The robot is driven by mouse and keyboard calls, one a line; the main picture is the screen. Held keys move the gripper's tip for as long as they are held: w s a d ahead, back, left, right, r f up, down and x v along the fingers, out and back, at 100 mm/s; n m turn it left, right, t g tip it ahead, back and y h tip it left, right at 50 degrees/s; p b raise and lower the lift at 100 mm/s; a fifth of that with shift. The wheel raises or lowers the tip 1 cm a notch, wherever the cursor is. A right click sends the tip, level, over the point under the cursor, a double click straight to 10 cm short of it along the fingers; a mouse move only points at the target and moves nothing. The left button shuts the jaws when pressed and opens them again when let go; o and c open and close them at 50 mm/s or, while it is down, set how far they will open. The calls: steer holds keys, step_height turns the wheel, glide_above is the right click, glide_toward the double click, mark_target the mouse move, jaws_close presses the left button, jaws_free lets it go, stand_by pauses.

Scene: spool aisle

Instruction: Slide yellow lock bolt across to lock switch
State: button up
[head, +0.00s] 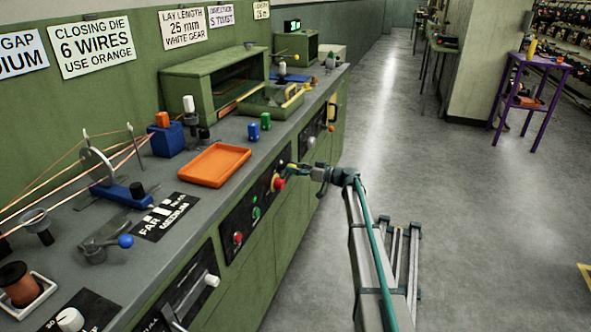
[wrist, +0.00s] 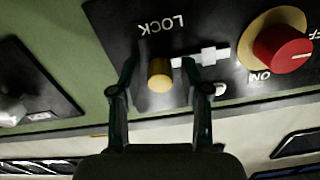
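The yellow lock bolt (wrist: 160,74) is a round knob on the dark panel in the wrist view, below the upside-down LOCK label. A pale slot (wrist: 208,56) runs to its right, toward the red rotary switch (wrist: 282,50) on its yellow plate. My gripper (wrist: 158,70) is open, with one finger on each side of the bolt and a visible gap to each. The right finger crosses in front of part of the slot. In the head view my gripper (head: 296,170) is at the bench front beside the red switch (head: 280,183), and largely hides the bolt.
The bench front carries a green button (head: 256,212) and a red button (head: 238,237). An orange tray (head: 215,165) sits on the bench top above. The aisle floor (head: 450,190) to the right is clear. A purple stand (head: 512,100) is farther back.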

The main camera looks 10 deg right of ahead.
mark_target(283, 171)
jaws_close()
steer(key=shift+s+a+f+b, duration=0.1)
steer(key=shift+s+a+b, duration=0.45)
steer(key=shift+s, duration=0.25)
steer(key=shift+s+a+b, duration=0.35)
steer(key=shift+s+b, duration=0.25)
steer(key=shift+s, duration=0.15)
steer(key=shift+o, duration=1.3)
jaws_free()
steer(key=shift+d, duration=0.15)
